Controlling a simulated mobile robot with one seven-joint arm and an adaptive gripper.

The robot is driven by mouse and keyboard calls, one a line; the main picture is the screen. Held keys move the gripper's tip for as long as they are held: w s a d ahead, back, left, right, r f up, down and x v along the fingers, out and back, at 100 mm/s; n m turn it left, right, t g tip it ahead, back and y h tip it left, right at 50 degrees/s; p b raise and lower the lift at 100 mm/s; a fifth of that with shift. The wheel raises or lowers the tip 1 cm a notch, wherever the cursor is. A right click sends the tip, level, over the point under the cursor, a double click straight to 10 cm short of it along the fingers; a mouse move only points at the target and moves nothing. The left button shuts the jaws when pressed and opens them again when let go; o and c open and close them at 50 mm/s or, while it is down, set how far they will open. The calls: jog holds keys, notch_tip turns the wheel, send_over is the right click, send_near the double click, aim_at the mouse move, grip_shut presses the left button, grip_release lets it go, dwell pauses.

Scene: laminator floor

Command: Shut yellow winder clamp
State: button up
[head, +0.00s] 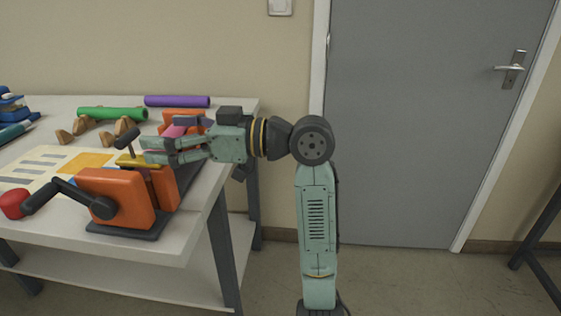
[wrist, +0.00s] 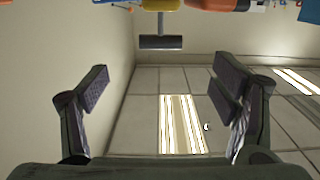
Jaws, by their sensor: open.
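The winder is an orange block (head: 118,196) on a dark base, with a black crank and a red knob (head: 13,204) at its left. Its yellow clamp (head: 138,161) sits at the top behind the front block. A black lever with a cross-bar handle (head: 127,138) stands raised from the clamp. My gripper (head: 150,151) is open just right of the lever, partly hiding the winder. In the wrist view, the cross-bar handle (wrist: 160,42) hangs below the yellow clamp (wrist: 160,5), beyond and between the spread fingers (wrist: 166,82). Nothing is between the fingertips.
The white table (head: 200,222) also holds a green roll (head: 112,114), a purple roll (head: 177,101), several brown wooden pieces (head: 82,126) and a printed sheet (head: 45,165). More orange parts (head: 183,116) stand behind my gripper. A grey door (head: 430,120) is at the right.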

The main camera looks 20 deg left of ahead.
jog(key=v, duration=1.1)
jog(key=w+d+f+m+t+h, duration=0.1)
jog(key=w+d+f+m+t, duration=0.1)
jog(key=w+f+m+t, duration=0.3)
jog(key=w+d+f+m+t+h, duration=0.2)
jog(key=w+f+m+t, duration=0.3)
jog(key=w+t, duration=0.4)
jog(key=shift+w+d+f+m+b, duration=0.15)
jog(key=shift+w+d+m+b, duration=0.2)
jog(key=shift+w+m, duration=0.9)
jog(key=shift+w+a+n, duration=0.2)
jog(key=shift+w+n, duration=0.15)
